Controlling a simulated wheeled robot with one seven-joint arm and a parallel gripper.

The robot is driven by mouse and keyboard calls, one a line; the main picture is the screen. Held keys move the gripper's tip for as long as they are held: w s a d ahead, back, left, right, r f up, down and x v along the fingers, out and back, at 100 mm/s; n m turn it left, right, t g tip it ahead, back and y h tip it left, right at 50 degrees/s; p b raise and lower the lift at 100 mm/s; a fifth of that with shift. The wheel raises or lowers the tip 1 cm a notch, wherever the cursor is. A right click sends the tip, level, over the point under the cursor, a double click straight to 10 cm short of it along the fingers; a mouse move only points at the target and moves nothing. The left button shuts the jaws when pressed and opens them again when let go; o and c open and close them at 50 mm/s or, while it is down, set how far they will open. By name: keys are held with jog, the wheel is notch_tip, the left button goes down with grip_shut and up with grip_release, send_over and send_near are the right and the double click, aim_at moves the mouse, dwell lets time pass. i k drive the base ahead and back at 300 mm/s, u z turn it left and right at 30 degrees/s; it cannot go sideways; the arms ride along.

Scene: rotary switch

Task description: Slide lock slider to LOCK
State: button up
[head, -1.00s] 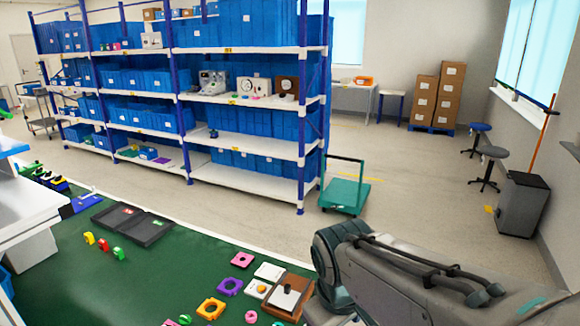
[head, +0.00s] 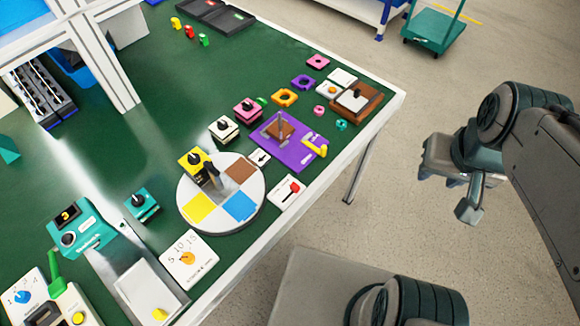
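A small white plate with a red handle (head: 290,190) lies near the table's front edge, right of the round turntable. It may be the lock slider, but I cannot read any LOCK marking. A purple plate (head: 283,155) with a yellow handle (head: 316,150) lies just behind it. My gripper (head: 452,190) hangs over the floor to the right of the table, well apart from these things. It seems empty, but its finger opening is unclear from this angle.
The turntable (head: 199,213) has coloured sectors and an upright dark post. A white dial plate (head: 188,257), a teal device (head: 81,230) and several knob blocks share the green table (head: 140,120). A teal cart (head: 430,28) stands on the floor behind.

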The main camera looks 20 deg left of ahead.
aim_at(295, 187)
jog(key=k, duration=0.3)
jog(key=u, duration=1.05)
jog(key=i, duration=0.35)
jog(key=u, duration=0.2)
